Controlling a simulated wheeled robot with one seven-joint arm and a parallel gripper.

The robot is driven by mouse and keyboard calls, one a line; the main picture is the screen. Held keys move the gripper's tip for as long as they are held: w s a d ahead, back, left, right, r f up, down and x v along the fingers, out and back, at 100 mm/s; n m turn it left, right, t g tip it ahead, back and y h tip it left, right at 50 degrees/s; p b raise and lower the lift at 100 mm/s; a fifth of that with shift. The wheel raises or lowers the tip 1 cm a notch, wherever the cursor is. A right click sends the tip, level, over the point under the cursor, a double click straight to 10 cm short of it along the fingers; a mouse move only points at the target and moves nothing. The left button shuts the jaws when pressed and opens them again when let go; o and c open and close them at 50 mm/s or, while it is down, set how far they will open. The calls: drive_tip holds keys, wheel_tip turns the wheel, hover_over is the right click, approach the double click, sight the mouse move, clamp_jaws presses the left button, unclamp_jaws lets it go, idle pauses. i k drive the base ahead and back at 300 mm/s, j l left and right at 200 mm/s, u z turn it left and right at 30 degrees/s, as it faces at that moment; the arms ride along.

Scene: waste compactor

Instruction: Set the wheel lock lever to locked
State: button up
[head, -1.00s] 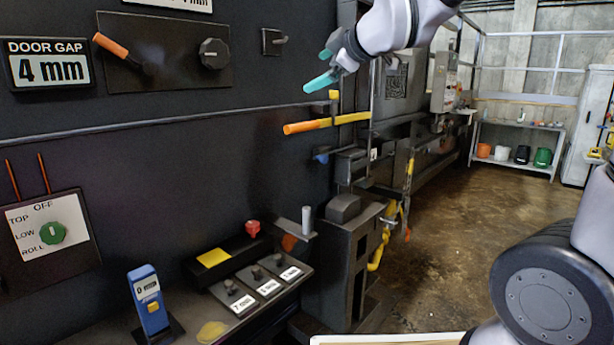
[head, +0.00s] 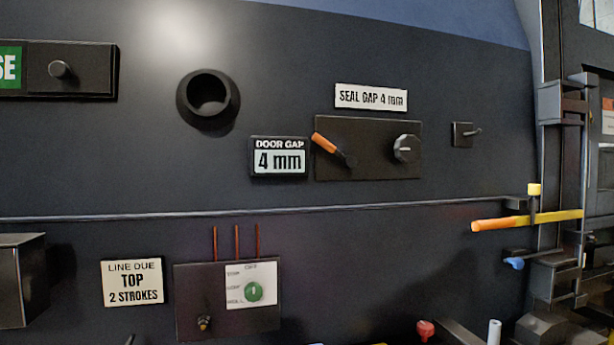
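No label reading wheel lock shows, so I cannot tell which lever it is. A short lever with an orange handle (head: 326,142) sits on a black panel (head: 366,170), tilted up to the left from its pivot. A round black knob (head: 406,149) is on the same panel. At the right, a long orange-and-yellow bar (head: 525,220) lies nearly level, with a yellow-topped post (head: 534,189) by it. A small blue handle (head: 514,263) is below the bar. My gripper is out of view.
A "DOOR GAP 4 mm" display (head: 279,158) and "SEAL GAP 4 mm" sign (head: 371,97) are near the panel. A small toggle (head: 465,134) is to its right. A green selector (head: 254,291) and "LINE DUE TOP 2 STROKES" sign (head: 132,283) are lower left. A thin rail (head: 250,213) crosses the wall.

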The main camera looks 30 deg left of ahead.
sight(348, 161)
drive_tip(key=u, duration=1.55)
drive_tip(key=k+l+u, duration=0.1)
